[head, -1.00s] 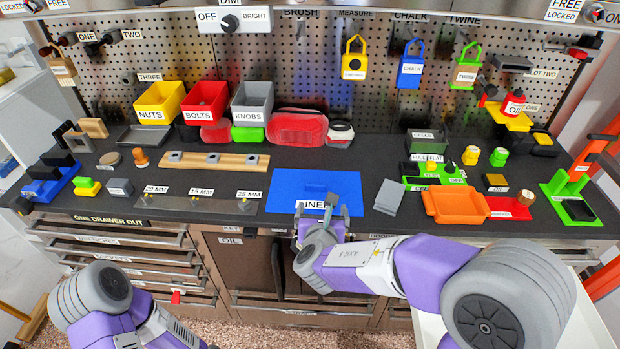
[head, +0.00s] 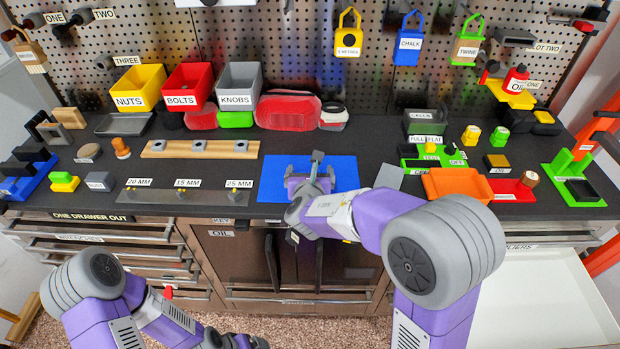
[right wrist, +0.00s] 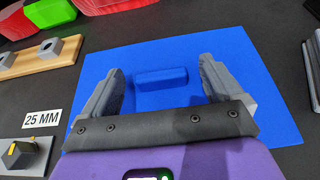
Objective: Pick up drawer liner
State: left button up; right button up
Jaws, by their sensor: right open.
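The drawer liner is a flat blue sheet (head: 345,177) on the dark worktop. A raised blue block (right wrist: 161,77) stands on it in the right wrist view, where the sheet (right wrist: 255,105) spreads out on both sides. My right gripper (head: 313,172) is over the liner and partly hides it in the head view. In the right wrist view its fingers (right wrist: 160,82) are open, one at each side of the block, with gaps between. Whether they touch the sheet I cannot tell. My left gripper (head: 236,341) is low at the bottom edge, partly cut off; its jaws are unclear.
A wooden rail (head: 200,149) and the size-marked strip (head: 170,197) lie left of the liner. A grey plate (head: 388,176) and an orange tray (head: 458,185) lie to the right. Red packs (head: 288,112) and bins stand behind. An open drawer (head: 540,290) juts out at lower right.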

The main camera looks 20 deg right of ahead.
jog(key=c, duration=1.3)
